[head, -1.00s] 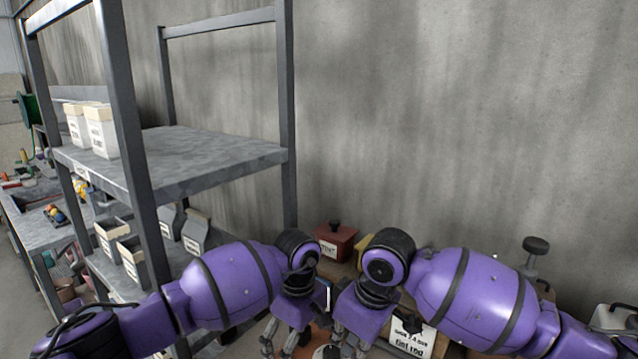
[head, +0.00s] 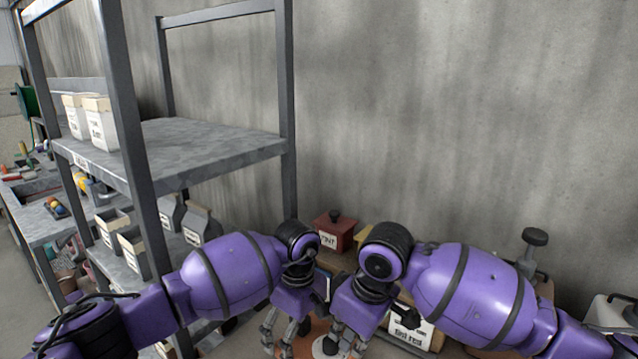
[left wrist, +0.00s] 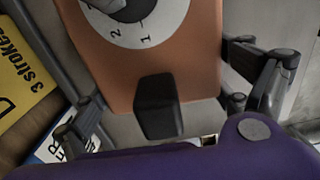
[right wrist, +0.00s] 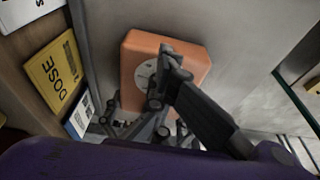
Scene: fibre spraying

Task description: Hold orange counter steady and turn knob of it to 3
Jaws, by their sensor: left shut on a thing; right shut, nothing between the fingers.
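The orange counter (left wrist: 185,62) is a block with a white dial (left wrist: 150,32); the figures 1 and 2 show in the left wrist view, with a dark tab (left wrist: 158,105) below. It also shows in the right wrist view (right wrist: 195,60). My left gripper (head: 281,340) is shut on the counter, a finger showing on either side of it in the left wrist view. My right gripper (right wrist: 172,70) is shut in front of the dial, with nothing between its fingers. It covers the dial's middle, so the knob and its setting cannot be made out.
A yellow card marked DOSE (right wrist: 52,75) and a blue-edged card (right wrist: 79,117) are left of the counter in the right wrist view. A red box (head: 335,228) stands behind the arms. A metal shelf (head: 190,150) is at the left, a concrete wall (head: 450,110) behind.

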